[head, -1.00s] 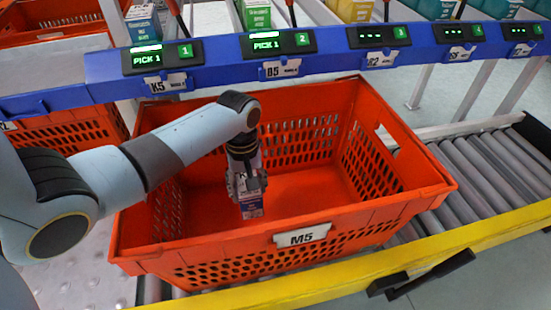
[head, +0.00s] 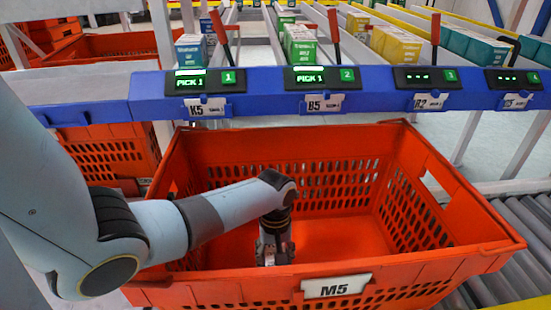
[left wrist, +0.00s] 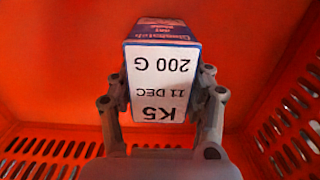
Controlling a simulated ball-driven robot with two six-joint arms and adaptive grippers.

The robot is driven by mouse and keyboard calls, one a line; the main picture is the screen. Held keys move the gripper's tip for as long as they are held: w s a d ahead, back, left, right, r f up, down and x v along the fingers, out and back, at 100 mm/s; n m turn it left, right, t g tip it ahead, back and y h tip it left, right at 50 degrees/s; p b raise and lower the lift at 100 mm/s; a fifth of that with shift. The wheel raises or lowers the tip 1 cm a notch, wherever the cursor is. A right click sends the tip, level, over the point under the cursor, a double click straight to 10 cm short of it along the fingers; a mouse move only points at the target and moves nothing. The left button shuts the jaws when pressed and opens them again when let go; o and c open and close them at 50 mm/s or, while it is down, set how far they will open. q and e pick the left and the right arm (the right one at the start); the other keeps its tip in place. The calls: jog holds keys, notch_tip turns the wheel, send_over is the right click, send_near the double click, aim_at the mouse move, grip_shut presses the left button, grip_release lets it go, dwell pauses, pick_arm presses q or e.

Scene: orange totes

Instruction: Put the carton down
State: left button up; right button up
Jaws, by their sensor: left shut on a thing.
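My left gripper (head: 274,250) reaches down inside the orange tote (head: 225,287) labelled M5, close behind its front wall. In the left wrist view my left gripper (left wrist: 163,105) is shut on a small carton (left wrist: 166,50), with one finger on each side. The carton has a blue and purple face and a white label reading K5, 11 DEC, 200 G. In the head view the gripper and the front wall hide most of the carton. I cannot tell whether the carton touches the tote floor. My right gripper is not in view.
A blue rail (head: 380,102) with lit pick displays runs behind the tote. Lanes of cartons (head: 300,45) lie beyond it. A roller conveyor (head: 525,225) is at the right. The tote floor (head: 340,238) looks bare right of the gripper.

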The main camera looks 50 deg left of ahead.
pick_arm(q)
jog(key=shift+f, duration=0.25)
jog(key=o, duration=1.3)
jog(key=shift+o, duration=0.2)
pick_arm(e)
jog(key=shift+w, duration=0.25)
pick_arm(q)
jog(key=r+p, duration=0.2)
jog(key=r, duration=0.4)
jog(key=r+p, duration=0.3)
jog(key=r, duration=0.3)
jog(key=shift+w+a+p, duration=0.2)
jog(key=shift+p, duration=0.15)
jog(key=shift+r, duration=0.3)
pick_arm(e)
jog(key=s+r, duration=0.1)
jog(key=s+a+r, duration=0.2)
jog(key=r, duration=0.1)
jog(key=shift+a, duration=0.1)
